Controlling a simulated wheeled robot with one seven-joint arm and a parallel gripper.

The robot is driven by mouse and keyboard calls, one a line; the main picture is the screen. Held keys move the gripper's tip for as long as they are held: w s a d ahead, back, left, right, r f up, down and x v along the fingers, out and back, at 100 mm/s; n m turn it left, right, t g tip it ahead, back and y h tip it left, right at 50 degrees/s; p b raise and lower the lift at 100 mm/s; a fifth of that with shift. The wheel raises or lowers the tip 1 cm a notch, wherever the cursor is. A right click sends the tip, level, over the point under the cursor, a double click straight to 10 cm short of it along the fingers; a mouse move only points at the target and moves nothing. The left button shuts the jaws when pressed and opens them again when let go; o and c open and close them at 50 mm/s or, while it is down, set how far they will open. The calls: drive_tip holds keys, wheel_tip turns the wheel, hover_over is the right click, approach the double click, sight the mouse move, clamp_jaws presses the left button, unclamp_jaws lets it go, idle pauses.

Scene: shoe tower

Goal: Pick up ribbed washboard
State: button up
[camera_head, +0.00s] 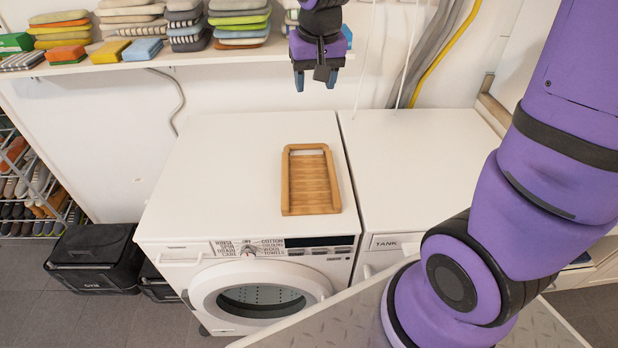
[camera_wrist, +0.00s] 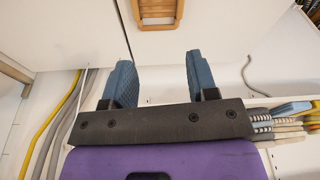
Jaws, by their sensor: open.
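The ribbed washboard (camera_head: 314,181) is a tan wooden board with a raised frame. It lies flat on top of the left white washing machine, near its right edge. In the wrist view its end (camera_wrist: 158,12) shows at the top, partly cut off by the picture edge. My gripper (camera_head: 316,84) hangs above and behind the machines, in front of the shelf, apart from the washboard. In the wrist view its two blue fingers (camera_wrist: 163,75) are spread with nothing between them.
The washing machine (camera_head: 225,180) has a clear top around the washboard. A second white machine (camera_head: 420,150) stands at its right, its top bare. A wall shelf (camera_head: 180,57) behind holds stacks of folded cloths. Grey and yellow hoses (camera_head: 440,55) run up the wall.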

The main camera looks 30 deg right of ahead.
drive_tip(key=w+a+f+m+g, duration=0.1)
drive_tip(key=w+a+f, duration=0.1)
drive_tip(key=w+f, duration=0.7)
drive_tip(key=g, duration=0.1)
hover_over(285, 173)
drive_tip(key=shift+m, duration=0.4)
wheel_tip(285, 173, down, 17)
drive_tip(key=shift+s+a, duration=0.15)
drive_tip(key=shift+f, duration=2.95)
clamp_jaws()
